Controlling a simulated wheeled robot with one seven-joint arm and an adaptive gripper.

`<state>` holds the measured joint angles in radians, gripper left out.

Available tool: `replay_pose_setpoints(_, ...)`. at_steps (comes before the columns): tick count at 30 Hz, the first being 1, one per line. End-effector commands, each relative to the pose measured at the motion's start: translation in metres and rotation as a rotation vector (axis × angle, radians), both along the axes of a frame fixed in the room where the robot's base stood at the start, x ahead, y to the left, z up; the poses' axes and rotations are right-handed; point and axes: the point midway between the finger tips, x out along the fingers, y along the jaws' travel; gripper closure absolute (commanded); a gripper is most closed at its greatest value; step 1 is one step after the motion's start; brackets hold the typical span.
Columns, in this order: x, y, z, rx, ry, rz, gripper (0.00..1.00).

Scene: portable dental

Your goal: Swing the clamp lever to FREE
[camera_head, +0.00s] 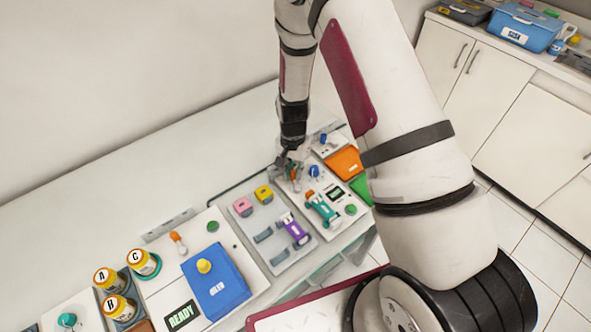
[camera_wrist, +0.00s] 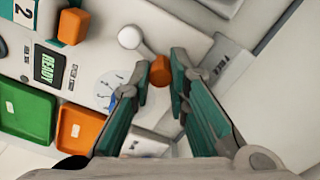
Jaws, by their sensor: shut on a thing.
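The clamp lever shows in the wrist view as a pale arm running from a white round hub (camera_wrist: 129,37) to an orange knob (camera_wrist: 160,70). My gripper (camera_wrist: 163,74) has its two fingers on either side of the orange knob and is shut on it.
The head view shows a blue block (camera_head: 217,284) and yellow jars (camera_head: 106,279) at the near left.

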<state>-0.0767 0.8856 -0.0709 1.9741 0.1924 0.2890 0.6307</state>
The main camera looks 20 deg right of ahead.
Motion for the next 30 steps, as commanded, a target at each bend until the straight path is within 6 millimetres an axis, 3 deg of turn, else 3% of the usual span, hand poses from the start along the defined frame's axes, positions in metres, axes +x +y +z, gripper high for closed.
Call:
replay_pose_setpoints(18,-0.006,0.024,0.001,0.001,-0.003,0.584,1.0)
replay_pose_setpoints(30,-0.013,0.033,0.001,0.001,-0.004,0.876,1.0)
